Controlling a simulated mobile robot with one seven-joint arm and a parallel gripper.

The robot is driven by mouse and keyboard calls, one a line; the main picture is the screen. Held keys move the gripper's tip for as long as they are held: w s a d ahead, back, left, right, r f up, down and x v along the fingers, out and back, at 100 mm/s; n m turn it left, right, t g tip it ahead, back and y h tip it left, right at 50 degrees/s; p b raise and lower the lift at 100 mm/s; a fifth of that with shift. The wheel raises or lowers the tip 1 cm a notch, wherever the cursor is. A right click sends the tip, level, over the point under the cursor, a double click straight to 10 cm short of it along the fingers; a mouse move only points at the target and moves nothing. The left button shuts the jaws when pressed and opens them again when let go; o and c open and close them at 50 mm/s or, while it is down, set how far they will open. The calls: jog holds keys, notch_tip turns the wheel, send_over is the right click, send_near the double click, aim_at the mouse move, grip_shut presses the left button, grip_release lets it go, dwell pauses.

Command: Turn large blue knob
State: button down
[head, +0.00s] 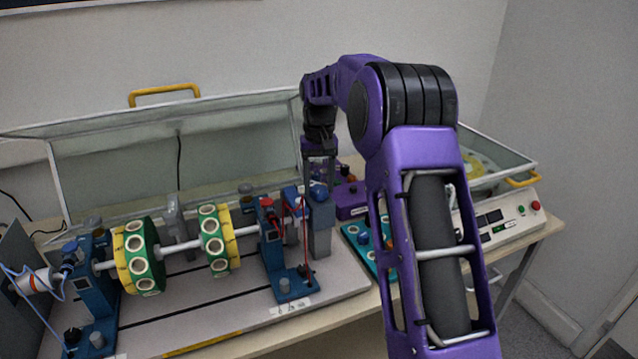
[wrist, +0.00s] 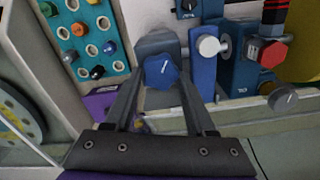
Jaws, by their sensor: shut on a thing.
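The large blue knob (wrist: 161,71) is a lobed knob on top of a grey post, between my gripper's fingertips in the wrist view. It also shows in the head view (head: 318,192), at the top of the grey post (head: 320,235) right of the shaft rig. My gripper (wrist: 158,80) comes down over it from above, with one finger on each side, shut on the knob. In the head view my gripper (head: 319,172) is small and partly dark against the case behind it.
A shaft with two green-yellow discs (head: 141,255) lies left of the knob. A blue bearing stand (head: 275,255) with a red knob is close beside the post. A teal panel of small knobs (wrist: 85,35) and a purple box (head: 350,201) stand on the other side.

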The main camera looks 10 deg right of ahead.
aim_at(319, 188)
jog(key=shift+c, duration=1.1)
grip_release()
notch_tip(319, 188, up, 18)
jog(key=shift+f, duration=0.25)
